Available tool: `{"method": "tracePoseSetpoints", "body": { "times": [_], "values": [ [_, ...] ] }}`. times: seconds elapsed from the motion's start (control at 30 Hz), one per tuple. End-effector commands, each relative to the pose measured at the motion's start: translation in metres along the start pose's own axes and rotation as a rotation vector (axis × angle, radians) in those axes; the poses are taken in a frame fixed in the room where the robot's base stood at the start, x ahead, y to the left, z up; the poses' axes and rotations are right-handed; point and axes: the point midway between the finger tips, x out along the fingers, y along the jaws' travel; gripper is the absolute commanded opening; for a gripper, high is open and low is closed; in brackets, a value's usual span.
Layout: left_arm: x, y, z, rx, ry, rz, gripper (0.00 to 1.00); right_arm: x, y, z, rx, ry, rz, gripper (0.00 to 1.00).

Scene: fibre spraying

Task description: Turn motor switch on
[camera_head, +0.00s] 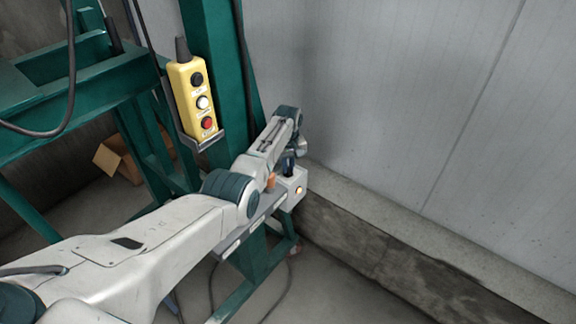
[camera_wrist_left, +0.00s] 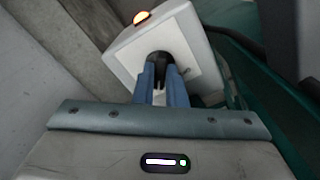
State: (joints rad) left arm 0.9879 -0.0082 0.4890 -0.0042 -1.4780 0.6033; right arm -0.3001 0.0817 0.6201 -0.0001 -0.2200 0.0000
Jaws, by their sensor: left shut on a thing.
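The motor switch is a black knob (camera_wrist_left: 160,62) on the pale front plate of a light grey box (camera_wrist_left: 125,52) in the left wrist view. My left gripper (camera_wrist_left: 161,74) is shut on this knob, with its blue fingers on both sides of it. The fingers hide part of the knob, so its exact angle is hard to tell. An orange-white lamp (camera_wrist_left: 142,17) glows on the box's side. In the head view the box (camera_head: 292,188) sits low on the green frame, with my left gripper (camera_head: 289,163) at its top. My right gripper is in neither view.
A yellow control pendant (camera_head: 193,98) with black, white and red buttons hangs in a holder on the green post (camera_head: 215,50), close to my left arm. A grey wall (camera_head: 410,100) and concrete ledge (camera_head: 400,225) stand to the right. A cardboard box (camera_head: 120,160) lies behind the frame.

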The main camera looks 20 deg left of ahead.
Motion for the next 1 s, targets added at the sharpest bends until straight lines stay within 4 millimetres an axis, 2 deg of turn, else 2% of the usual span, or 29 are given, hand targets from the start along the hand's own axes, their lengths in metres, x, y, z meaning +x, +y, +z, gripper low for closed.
{"method": "tracePoseSetpoints", "body": {
  "times": [0.13,0.17,0.27,0.53,0.67,0.87,1.0],
  "values": [
    [-0.003,0.001,-0.002,0.001,0.006,0.003,0.0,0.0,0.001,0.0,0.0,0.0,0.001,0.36],
    [-0.003,0.001,-0.002,0.001,0.006,0.003,0.13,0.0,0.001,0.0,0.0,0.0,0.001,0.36],
    [-0.003,0.001,-0.002,0.001,0.005,0.003,0.32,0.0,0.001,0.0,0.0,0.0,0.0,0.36],
    [-0.001,0.0,-0.001,0.0,0.002,0.001,0.33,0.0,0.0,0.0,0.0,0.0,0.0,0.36],
    [-0.007,0.001,-0.001,0.0,0.004,0.002,0.33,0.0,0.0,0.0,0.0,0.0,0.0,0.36],
    [-0.036,0.001,-0.001,0.0,0.007,0.004,0.33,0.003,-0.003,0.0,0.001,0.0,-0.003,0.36],
    [-0.065,0.001,-0.001,0.0,0.007,0.005,0.33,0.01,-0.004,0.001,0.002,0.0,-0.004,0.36]
  ]
}}
